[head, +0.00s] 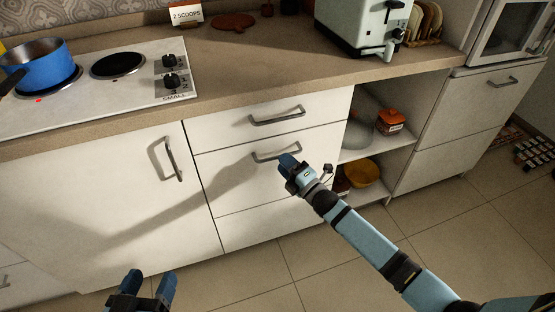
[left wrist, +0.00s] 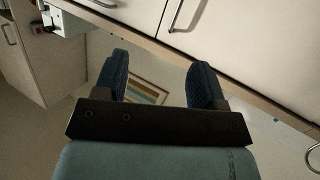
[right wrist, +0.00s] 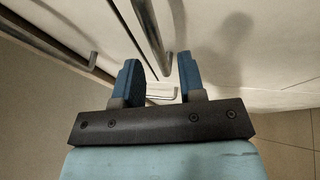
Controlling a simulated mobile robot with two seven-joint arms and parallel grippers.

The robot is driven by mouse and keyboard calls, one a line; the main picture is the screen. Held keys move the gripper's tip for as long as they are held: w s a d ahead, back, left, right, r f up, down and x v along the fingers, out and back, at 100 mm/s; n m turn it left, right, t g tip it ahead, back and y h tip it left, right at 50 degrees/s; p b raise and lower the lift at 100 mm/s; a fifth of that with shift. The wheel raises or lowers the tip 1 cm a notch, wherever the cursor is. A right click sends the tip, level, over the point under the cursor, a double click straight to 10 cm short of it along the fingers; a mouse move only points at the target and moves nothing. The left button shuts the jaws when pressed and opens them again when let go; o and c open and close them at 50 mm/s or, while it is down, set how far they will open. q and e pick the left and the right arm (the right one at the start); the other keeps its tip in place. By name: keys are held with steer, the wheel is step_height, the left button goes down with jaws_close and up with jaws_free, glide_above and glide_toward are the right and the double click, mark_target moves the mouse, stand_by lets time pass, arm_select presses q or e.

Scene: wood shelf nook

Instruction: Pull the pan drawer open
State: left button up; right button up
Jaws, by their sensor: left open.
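A white drawer stack stands under the counter. The top drawer (head: 240,125) has a grey bar handle (head: 277,116); the drawer below it (head: 235,175) has another bar handle (head: 277,151). A third front (head: 250,228) lies lowest, partly behind my right arm. All fronts look closed. Which one is the pan drawer is not marked. My right gripper (head: 287,162) is at the right end of the second handle. In the right wrist view a grey bar handle (right wrist: 150,35) reaches between the parted fingertips (right wrist: 158,65); contact is not clear. My left gripper (head: 148,279) is open and empty, low in front.
A cupboard door (head: 100,215) with an upright handle is left of the drawers. Open shelves (head: 360,150) with bowls and a jar are right. The counter above holds a hob (head: 120,90), blue pan (head: 40,65) and toaster (head: 365,25). The floor in front is clear.

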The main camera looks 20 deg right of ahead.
steer(key=x, duration=0.3)
steer(key=shift+w, duration=0.1)
arm_select(q)
steer(key=shift+w+d+r+t+h, duration=0.1)
steer(key=shift+d+r+t+h, duration=0.05)
steer(key=shift+r, duration=0.25)
steer(key=shift+d+r+t+h, duration=0.1)
steer(key=shift+r+t+h, duration=0.05)
steer(key=shift+r, duration=0.25)
arm_select(e)
steer(key=shift+w+a, duration=0.15)
jaws_close()
arm_select(q)
steer(key=shift+w, duration=0.1)
